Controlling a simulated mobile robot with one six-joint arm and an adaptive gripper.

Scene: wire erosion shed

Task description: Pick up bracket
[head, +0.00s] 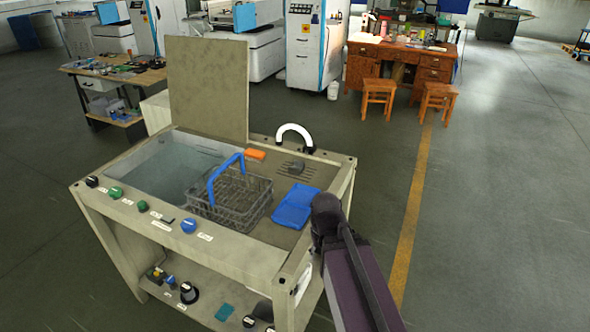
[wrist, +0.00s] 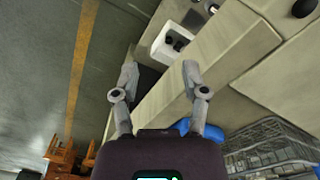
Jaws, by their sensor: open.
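I cannot make out a bracket for certain. A small dark grey piece (head: 296,167) lies on the slotted part of the wash station top, but its shape is too small to tell. A wire basket (head: 232,197) with a blue handle stands at the basin's right end; its contents are unclear. It also shows at the lower right of the wrist view (wrist: 265,148). My gripper (wrist: 160,70) is open and empty, over the station's right edge. In the head view my arm hides the fingers.
The wash station (head: 262,228) has a raised back panel (head: 208,88), a white curved spout (head: 295,134), an orange item (head: 255,154) and a blue tray (head: 294,207) on top. Knobs line its front. Floor is free to the right; a wooden desk (head: 400,62) and stools stand behind.

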